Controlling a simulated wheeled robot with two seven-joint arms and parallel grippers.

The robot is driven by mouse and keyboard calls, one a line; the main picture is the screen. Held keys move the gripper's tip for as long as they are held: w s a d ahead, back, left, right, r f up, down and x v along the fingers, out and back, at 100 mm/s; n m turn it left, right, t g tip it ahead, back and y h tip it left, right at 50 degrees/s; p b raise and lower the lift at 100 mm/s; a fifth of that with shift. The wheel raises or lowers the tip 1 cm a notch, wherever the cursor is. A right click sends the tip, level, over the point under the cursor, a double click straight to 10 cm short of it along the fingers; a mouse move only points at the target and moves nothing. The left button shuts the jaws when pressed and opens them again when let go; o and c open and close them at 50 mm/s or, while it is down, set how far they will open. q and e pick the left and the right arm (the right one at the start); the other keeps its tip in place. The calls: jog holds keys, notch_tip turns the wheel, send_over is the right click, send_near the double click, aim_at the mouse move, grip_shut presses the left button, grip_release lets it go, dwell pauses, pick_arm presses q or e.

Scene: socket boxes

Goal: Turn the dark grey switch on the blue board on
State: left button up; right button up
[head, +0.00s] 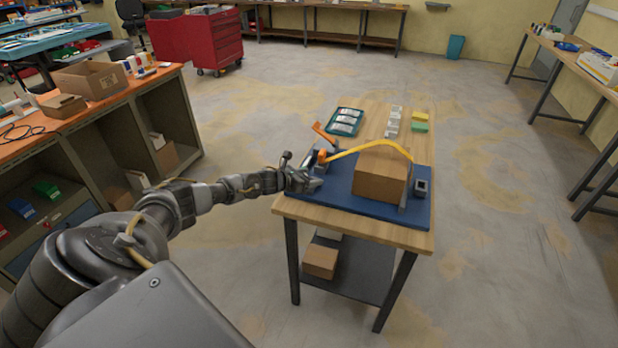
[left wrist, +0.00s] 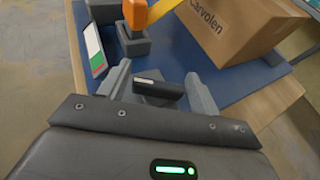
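The blue board (head: 350,203) lies on a wooden table. My left gripper (head: 309,182) is low over the board's left end. In the left wrist view its two fingers (left wrist: 160,88) are apart, so it is open. A dark grey block-like part, seemingly the switch (left wrist: 160,90), sits between the fingers, with a light mark at its left end. The right finger is close to its right end; I cannot tell whether they touch. The switch is hidden behind the gripper in the head view. My right gripper is not in view.
A cardboard box (head: 380,178) stands on the board, right of my gripper. A yellow cable (head: 372,145) arches over it from an orange plug (left wrist: 135,13) towards the right side. A grey socket box (head: 422,188) sits at the right. A tray (head: 344,122) lies behind the board.

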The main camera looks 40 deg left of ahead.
pick_arm(q)
jog(key=c, duration=0.6)
jog(key=shift+c, duration=0.2)
